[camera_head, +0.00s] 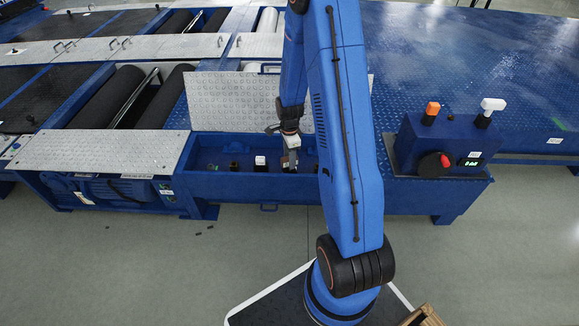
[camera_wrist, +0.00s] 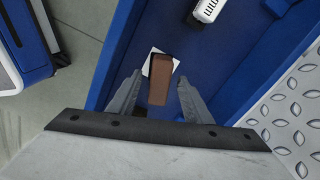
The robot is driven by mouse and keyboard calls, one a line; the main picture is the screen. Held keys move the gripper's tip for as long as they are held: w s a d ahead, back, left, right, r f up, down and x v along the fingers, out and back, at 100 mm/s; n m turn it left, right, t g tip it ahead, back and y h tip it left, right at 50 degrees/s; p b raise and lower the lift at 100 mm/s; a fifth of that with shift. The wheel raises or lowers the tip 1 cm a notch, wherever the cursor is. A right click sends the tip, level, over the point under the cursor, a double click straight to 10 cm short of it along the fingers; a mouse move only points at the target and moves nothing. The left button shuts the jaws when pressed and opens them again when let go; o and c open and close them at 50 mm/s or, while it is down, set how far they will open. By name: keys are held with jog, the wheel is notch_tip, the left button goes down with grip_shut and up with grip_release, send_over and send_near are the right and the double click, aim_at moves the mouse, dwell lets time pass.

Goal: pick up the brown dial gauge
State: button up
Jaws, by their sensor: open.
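The brown dial gauge (camera_wrist: 160,80) shows in the wrist view as a plain brown block on a small white card or square, inside the blue trough. My gripper (camera_wrist: 159,84) is open, with one finger on each side of the brown block. I see gaps between the fingers and the block, and its lower end comes close to my wrist plate. In the head view my gripper (camera_head: 290,160) points down into the open blue trough, and I cannot make out the brown gauge there.
A white gauge-like piece (camera_wrist: 206,10) lies beyond the brown one. The trough (camera_head: 210,183) has blue walls close by, and a raised chequered lid (camera_head: 235,100) stands behind it. A control box (camera_head: 430,150) with orange and white pieces on top stands to the right.

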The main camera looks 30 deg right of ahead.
jog(key=shift+f, duration=0.45)
jog(key=shift+c, duration=0.6)
grip_shut()
jog(key=shift+r, duration=0.15)
